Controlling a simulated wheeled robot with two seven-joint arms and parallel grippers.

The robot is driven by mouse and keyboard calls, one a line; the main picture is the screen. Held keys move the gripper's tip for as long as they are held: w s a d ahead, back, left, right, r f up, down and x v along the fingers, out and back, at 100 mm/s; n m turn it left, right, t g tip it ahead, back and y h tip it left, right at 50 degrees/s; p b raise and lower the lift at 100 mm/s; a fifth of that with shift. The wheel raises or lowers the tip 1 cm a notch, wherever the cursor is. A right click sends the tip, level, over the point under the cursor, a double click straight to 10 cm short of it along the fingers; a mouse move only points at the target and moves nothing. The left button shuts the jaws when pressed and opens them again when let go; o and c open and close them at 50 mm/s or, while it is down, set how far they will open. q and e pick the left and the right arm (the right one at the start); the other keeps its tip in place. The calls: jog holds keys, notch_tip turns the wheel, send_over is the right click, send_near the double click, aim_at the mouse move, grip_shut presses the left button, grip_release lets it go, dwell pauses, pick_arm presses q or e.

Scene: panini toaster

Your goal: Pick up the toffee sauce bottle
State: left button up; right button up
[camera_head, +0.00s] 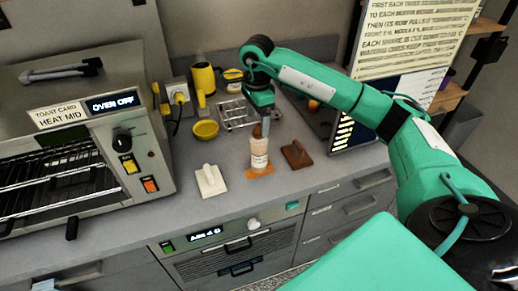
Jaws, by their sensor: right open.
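The toffee sauce bottle (259,157), pale with a label and a brown top, stands upright on an orange-brown mat (262,172) near the counter's front edge. My right gripper (263,118) points down just above and behind the bottle's top, with its fingers partly hidden by that top. It is open, and I cannot tell whether it touches the bottle. My left gripper is not in view.
A cream block with a handle (210,182) lies left of the bottle and a brown one (297,155) right of it. A yellow bowl (206,130), wire rack (233,114) and yellow kettle (203,83) stand behind. The toaster oven (130,140) fills the left.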

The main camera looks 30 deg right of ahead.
aim_at(259, 148)
jog(key=shift+f, duration=0.6)
jog(key=shift+s+f+p, duration=0.1)
jog(key=shift+f+p, duration=0.45)
jog(key=shift+p, duration=0.1)
jog(key=f, duration=0.1)
jog(key=f+p, duration=0.1)
jog(key=f, duration=0.1)
jog(key=shift+s+d+f+p, duration=0.1)
jog(key=shift+s+d+p, duration=0.05)
jog(key=shift+d+p, duration=0.15)
jog(key=shift+f, duration=0.5)
jog(key=c, duration=1.6)
jog(key=shift+o, duration=0.2)
jog(key=shift+r, duration=0.15)
